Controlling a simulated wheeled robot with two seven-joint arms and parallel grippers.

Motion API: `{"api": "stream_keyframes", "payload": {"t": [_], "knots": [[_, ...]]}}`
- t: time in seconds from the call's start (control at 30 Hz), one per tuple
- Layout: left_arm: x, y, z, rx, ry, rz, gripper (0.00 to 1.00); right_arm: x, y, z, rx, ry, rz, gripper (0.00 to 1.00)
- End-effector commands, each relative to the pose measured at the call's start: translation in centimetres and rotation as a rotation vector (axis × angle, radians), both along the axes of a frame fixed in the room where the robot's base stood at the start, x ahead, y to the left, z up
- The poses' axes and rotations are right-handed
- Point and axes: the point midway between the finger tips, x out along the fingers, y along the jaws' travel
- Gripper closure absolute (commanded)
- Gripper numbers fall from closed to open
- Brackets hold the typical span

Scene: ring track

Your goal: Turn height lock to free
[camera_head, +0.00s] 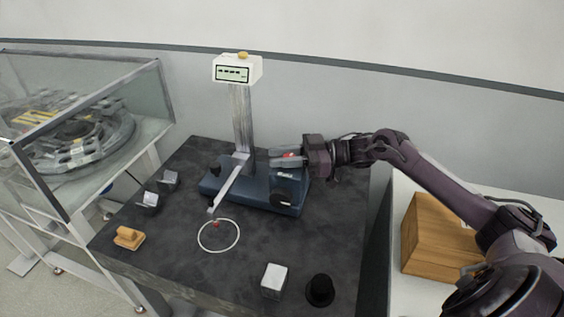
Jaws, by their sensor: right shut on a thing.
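The height gauge has a blue base (264,194), a grey upright column (242,118) and a white display head (237,69) on top. A pale arm (230,184) reaches from the column toward the front left. My right gripper (276,158) comes in from the right, just right of the column above the base. Its jaws are shut around a small part with red on it (289,155), apparently the height lock. The fingers hide most of this part, so its lock position cannot be read. My left gripper is not in view.
A white ring (218,235) lies on the dark table (180,240). A wooden block (129,238), two small dark blocks, a white-topped cube (274,280) and a black knob (320,290) stand around it. A glass case (90,120) is at left, a wooden box (435,240) at right.

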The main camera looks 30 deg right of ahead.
Motion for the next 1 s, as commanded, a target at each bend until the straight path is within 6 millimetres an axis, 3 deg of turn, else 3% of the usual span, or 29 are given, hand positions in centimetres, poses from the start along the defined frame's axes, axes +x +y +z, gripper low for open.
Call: {"api": "stream_keyframes", "payload": {"t": [0.37,0.4,0.53,0.83,1.0], "knots": [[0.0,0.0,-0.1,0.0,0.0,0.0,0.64,0.0,0.0,0.1,0.0,-0.003,0.003,0.96],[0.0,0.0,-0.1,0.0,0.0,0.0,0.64,0.0,0.0,0.1,0.0,-0.003,0.003,0.7],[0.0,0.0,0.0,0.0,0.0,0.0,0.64,0.0,0.0,0.1,0.0,-0.002,0.003,0.53],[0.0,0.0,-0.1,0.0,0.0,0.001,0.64,-0.1,-0.1,0.0,0.0,-0.001,0.003,0.52],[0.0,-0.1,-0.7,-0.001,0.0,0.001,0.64,-0.9,-1.8,-0.3,-0.003,0.001,0.001,0.52]]}}
